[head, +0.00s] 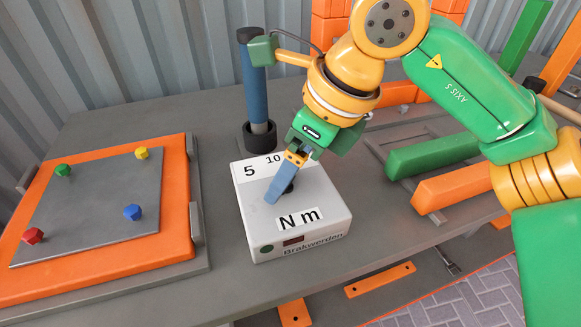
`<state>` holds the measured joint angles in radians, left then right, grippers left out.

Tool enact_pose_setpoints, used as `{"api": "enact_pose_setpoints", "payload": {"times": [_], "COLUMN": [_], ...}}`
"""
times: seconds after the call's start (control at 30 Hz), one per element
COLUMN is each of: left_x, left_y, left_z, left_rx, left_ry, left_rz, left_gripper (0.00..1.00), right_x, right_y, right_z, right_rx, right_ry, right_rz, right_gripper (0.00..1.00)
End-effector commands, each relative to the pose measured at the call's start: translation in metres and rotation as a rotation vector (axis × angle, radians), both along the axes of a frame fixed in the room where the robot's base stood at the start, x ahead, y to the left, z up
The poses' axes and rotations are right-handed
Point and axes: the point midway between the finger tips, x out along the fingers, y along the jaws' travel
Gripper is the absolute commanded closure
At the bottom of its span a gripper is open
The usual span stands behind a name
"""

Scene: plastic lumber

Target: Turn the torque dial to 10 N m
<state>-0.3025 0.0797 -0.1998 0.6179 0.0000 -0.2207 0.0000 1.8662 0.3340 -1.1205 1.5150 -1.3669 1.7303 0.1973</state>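The torque box (330,207) is a white unit on the grey bench, with "5" and "10" along its back edge and "N m" near its front. The dark dial (290,187) on its top is mostly covered by my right gripper (279,188). The gripper points down at the dial, with a blue finger in front of it. The dial's pointer and any further numbers are hidden, so its setting cannot be read. I cannot tell whether the fingers grip the dial. My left gripper is not in view.
A blue cylindrical tool (255,92) with black ends stands behind the box. An orange frame (180,218) with a grey plate and several coloured knobs lies left. Green (432,155) and orange (460,187) bars lie right. Bare bench shows in front of the box.

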Motion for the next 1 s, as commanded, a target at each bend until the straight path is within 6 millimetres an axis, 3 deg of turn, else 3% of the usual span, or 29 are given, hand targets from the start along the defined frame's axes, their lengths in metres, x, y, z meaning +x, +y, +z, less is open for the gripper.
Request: {"api": "enact_pose_setpoints", "payload": {"times": [0.13, 0.4, 0.43, 0.73, 1.0], "left_x": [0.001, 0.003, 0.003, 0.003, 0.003], "left_y": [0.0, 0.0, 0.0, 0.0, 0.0], "left_z": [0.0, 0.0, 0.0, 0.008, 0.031], "left_rx": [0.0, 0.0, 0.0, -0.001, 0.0], "left_ry": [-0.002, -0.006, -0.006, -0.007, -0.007], "left_rz": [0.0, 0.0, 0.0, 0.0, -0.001], "left_gripper": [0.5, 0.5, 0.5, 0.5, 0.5], "right_x": [0.0, 0.0, 0.0, 0.0, 0.001], "right_y": [0.0, 0.0, 0.0, 0.0, -0.001], "right_z": [0.0, 0.001, 0.001, 0.003, 0.006], "right_rx": [0.0, 0.001, 0.001, 0.001, 0.001], "right_ry": [0.0, 0.0, 0.0, 0.002, 0.004], "right_rz": [0.0, 0.0, 0.0, 0.046, 0.226], "right_gripper": [0.23, 0.96, 1.0, 1.0, 1.0]}}
